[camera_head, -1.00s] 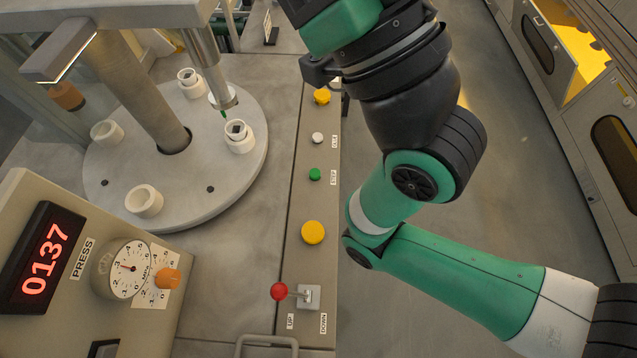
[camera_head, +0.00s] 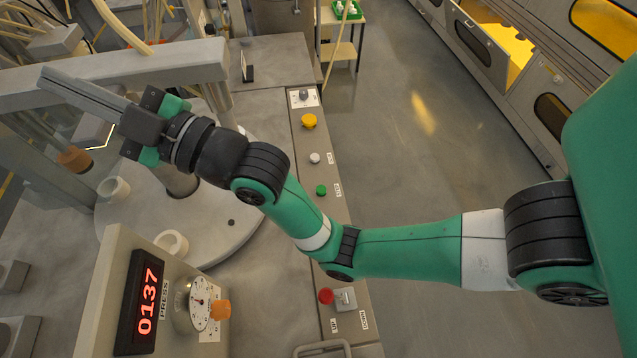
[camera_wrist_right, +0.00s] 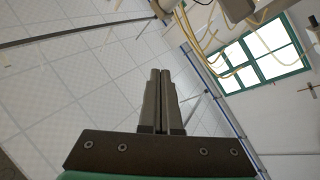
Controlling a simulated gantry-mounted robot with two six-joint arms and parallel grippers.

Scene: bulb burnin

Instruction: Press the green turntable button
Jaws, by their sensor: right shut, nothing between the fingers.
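The green button (camera_head: 321,190) sits on the narrow control strip in the head view, beside the STEP label and below a white button. The round turntable (camera_head: 212,250) lies left of the strip, partly hidden by my right arm. My right gripper (camera_head: 42,80) is at the upper left of the head view, over the press side and well away from the green button. My left gripper is not in view.
On the strip (camera_head: 344,215) are a white button (camera_head: 315,158), a yellow button (camera_head: 309,121) and a red-knobbed lever (camera_head: 326,296). The press box (camera_head: 112,290) shows 0137. A beam and column stand near my right gripper. Open floor lies right of the strip.

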